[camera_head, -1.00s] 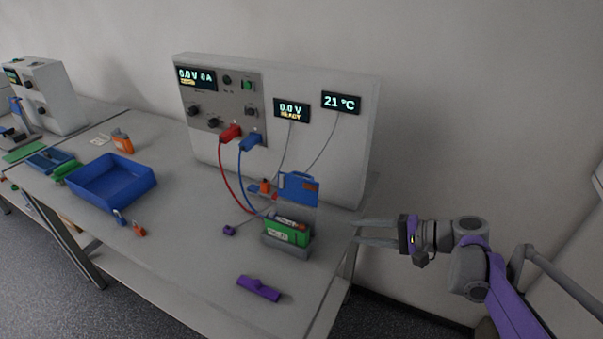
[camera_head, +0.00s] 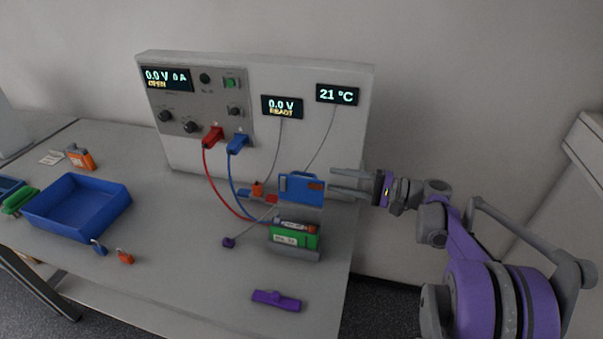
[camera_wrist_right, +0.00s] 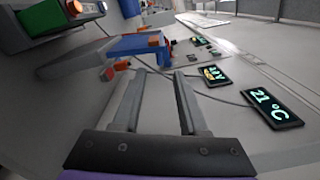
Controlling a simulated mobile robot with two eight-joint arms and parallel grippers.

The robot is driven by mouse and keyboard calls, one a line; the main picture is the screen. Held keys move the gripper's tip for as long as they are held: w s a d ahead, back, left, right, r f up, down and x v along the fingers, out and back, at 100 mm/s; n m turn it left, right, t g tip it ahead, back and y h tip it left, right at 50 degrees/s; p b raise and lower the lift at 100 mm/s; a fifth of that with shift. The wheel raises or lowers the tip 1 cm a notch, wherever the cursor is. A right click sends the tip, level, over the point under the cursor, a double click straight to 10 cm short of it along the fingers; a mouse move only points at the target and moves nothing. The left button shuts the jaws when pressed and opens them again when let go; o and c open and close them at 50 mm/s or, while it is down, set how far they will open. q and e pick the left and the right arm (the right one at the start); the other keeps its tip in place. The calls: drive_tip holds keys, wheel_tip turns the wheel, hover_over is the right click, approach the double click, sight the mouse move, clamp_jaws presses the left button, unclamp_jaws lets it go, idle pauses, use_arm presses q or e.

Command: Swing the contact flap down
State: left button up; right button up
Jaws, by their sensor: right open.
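The blue contact flap (camera_head: 301,189) stands raised above a grey cradle (camera_head: 294,252) that holds a green battery pack (camera_head: 292,237). In the right wrist view the flap (camera_wrist_right: 137,45) lies just beyond the fingertips. My right gripper (camera_head: 334,180) is open and empty, its fingertips close to the right edge of the flap; I cannot tell if they touch it. In the right wrist view the two fingers (camera_wrist_right: 158,80) are apart with nothing between them. My left gripper is not in view.
The cycler panel (camera_head: 205,95) with red and blue leads stands behind. A readout (camera_head: 338,94) shows 21 °C. A blue tray (camera_head: 78,207) is at the left. A purple part (camera_head: 276,300) lies at the front.

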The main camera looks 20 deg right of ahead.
sight(305, 174)
drive_tip(key=x, duration=0.9)
drive_tip(key=shift+p, duration=0.3)
clamp_jaws()
drive_tip(key=shift+r, duration=0.15)
idle(0.8)
